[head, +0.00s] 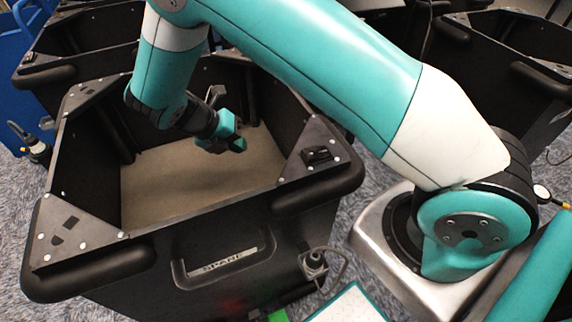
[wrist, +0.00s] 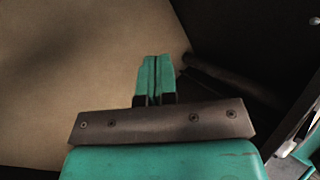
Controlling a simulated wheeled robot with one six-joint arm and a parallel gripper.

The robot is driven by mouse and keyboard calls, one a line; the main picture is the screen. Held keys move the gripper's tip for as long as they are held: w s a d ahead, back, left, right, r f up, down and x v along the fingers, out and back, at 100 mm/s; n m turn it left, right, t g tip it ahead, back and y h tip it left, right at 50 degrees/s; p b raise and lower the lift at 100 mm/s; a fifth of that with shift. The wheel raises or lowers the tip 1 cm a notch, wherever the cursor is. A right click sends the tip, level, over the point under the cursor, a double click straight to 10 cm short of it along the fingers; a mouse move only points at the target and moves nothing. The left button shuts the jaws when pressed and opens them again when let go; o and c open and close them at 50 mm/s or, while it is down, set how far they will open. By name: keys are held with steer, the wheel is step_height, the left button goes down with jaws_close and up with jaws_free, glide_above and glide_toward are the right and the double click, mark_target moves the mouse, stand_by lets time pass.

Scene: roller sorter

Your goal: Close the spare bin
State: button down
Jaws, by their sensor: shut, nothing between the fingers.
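The spare bin (head: 100,267) is a large black open-topped bin with a handle and a label reading SPARE on its near side. Its top is open and its tan floor (head: 165,178) shows inside. I see no lid over it in the head view. My gripper (head: 238,145) is over the bin's opening, pointing into it, with its teal fingers shut and empty. In the wrist view the shut fingers (wrist: 155,72) show against the tan floor (wrist: 70,60), with a dark bin wall to the right. Whether the fingers touch anything is unclear.
Other black bins stand behind, at the back left (head: 85,45) and at the right (head: 510,50). Grey carpet (head: 22,200) surrounds the spare bin. A blue object (head: 12,75) is at the far left.

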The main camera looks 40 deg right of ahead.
step_height(320, 180, down, 5)
steer(key=d+n+h, duration=0.1)
steer(key=n+h, duration=0.1)
steer(key=n, duration=0.2)
glide_above(273, 179)
step_height(273, 179, down, 7)
steer(key=d, duration=0.1)
steer(key=d+p, duration=0.1)
steer(key=d, duration=0.1)
steer(key=shift+s+d+f, duration=0.1)
steer(key=shift+s+d, duration=0.1)
steer(key=shift+s, duration=0.1)
steer(key=shift+d+f, duration=0.1)
steer(key=shift+d, duration=0.3)
steer(key=shift+s, duration=0.1)
